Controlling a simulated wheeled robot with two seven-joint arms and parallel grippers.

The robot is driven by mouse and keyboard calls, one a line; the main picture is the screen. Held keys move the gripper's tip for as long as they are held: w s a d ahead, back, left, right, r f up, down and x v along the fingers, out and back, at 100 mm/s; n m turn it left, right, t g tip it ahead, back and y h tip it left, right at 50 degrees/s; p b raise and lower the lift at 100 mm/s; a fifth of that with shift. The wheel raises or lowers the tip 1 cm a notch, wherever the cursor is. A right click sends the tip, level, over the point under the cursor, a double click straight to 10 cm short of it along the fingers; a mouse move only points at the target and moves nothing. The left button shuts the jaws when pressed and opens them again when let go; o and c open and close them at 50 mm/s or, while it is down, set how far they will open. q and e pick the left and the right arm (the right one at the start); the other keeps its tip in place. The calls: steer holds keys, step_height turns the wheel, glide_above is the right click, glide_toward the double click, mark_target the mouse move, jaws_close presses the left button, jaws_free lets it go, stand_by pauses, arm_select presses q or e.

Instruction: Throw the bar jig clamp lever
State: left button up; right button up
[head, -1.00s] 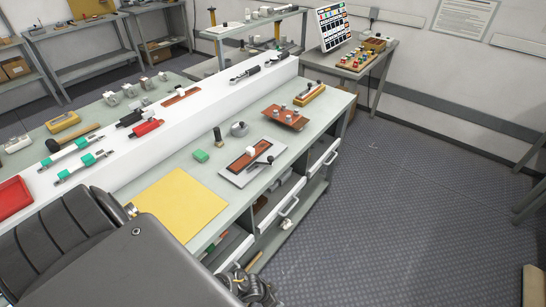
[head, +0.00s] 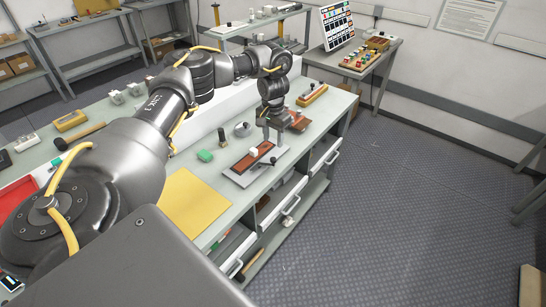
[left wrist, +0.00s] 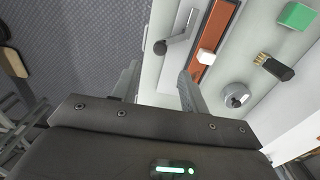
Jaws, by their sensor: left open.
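The bar jig is a grey plate (head: 236,178) with a red-brown bar (head: 247,160) and a small white block (head: 253,152) on it. It lies on the bench top. My right gripper is out of view.
A yellow mat (head: 192,206) lies nearer. A brown fixture (head: 299,122) is just beyond my gripper.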

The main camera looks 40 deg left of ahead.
mark_target(273, 159)
arm_select(q)
step_height(273, 159, down, 11)
steer(key=b, duration=0.3)
steer(key=shift+r, duration=0.1)
steer(key=shift+c, duration=0.4)
